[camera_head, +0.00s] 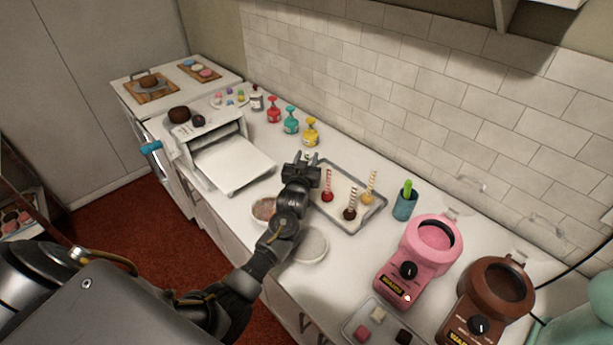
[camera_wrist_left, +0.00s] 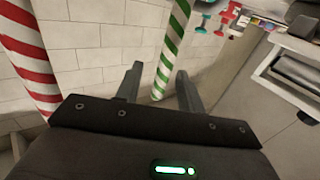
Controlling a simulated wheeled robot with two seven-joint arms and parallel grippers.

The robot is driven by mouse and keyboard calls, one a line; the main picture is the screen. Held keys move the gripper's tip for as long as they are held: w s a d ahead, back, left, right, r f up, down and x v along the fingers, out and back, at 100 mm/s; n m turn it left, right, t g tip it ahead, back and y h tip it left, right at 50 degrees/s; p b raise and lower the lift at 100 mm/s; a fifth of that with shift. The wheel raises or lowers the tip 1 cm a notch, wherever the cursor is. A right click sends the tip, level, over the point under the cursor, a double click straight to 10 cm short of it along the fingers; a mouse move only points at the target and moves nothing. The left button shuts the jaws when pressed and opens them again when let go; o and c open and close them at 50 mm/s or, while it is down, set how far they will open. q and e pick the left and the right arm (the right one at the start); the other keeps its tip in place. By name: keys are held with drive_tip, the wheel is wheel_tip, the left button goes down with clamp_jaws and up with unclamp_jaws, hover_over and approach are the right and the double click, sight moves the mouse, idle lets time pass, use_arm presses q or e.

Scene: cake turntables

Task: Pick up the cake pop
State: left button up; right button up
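Several cake pops stand upside down, sticks up, on a tray (camera_head: 376,212). A red one (camera_head: 327,196) has a red-striped stick, a dark brown one (camera_head: 350,213) a dark-striped stick, and a yellow one (camera_head: 368,198) a light red-and-yellow stick. My left gripper (camera_head: 306,156) is over the tray's left end, open. In the left wrist view, a green-striped stick (camera_wrist_left: 172,45) stands between its open fingers, apart from both; its cake ball is hidden. A red-striped stick (camera_wrist_left: 28,55) rises left of the gripper. My right gripper is not in view.
Two bowls (camera_head: 312,245) stand in front of the tray. A teal cup (camera_head: 405,205), a pink melter (camera_head: 420,255) and a brown melter (camera_head: 492,300) are to the right. Colored bottles (camera_head: 290,122) stand behind left, near a white machine (camera_head: 230,165). A tiled wall backs the counter.

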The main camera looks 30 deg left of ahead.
use_arm(q)
drive_tip(key=shift+x, duration=1.15)
clamp_jaws()
